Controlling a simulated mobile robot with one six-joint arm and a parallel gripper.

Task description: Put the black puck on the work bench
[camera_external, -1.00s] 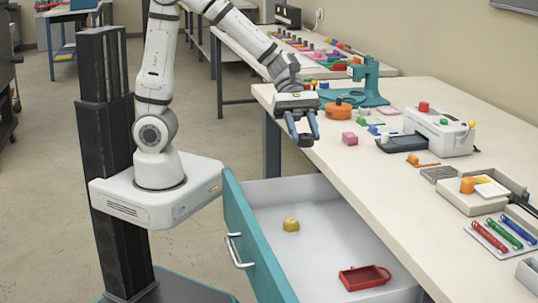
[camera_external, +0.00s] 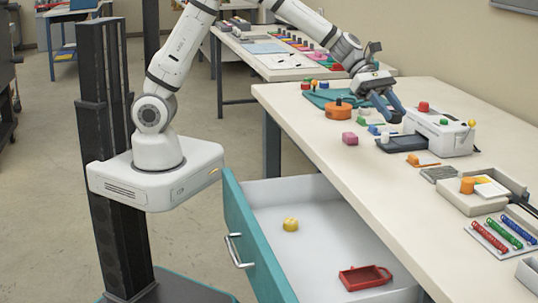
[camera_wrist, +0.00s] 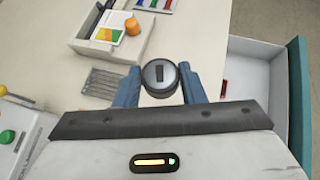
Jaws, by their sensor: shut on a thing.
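My gripper (camera_external: 393,110) is over the far part of the cream work bench (camera_external: 345,170), near the white machine. In the wrist view, my gripper (camera_wrist: 160,85) is shut on the black puck (camera_wrist: 160,77), a round dark piece with a grey rim and a dark bar on its top. The puck sits between the two blue fingers, with the bench top (camera_wrist: 60,45) behind it. I cannot make out the puck in the external view, nor tell how high it is above the bench.
The white machine (camera_external: 438,132) stands right of my gripper. The open drawer (camera_external: 262,190) holds a yellow piece (camera_external: 290,224) and a red tray (camera_external: 365,278). The bench's front strip is clear.

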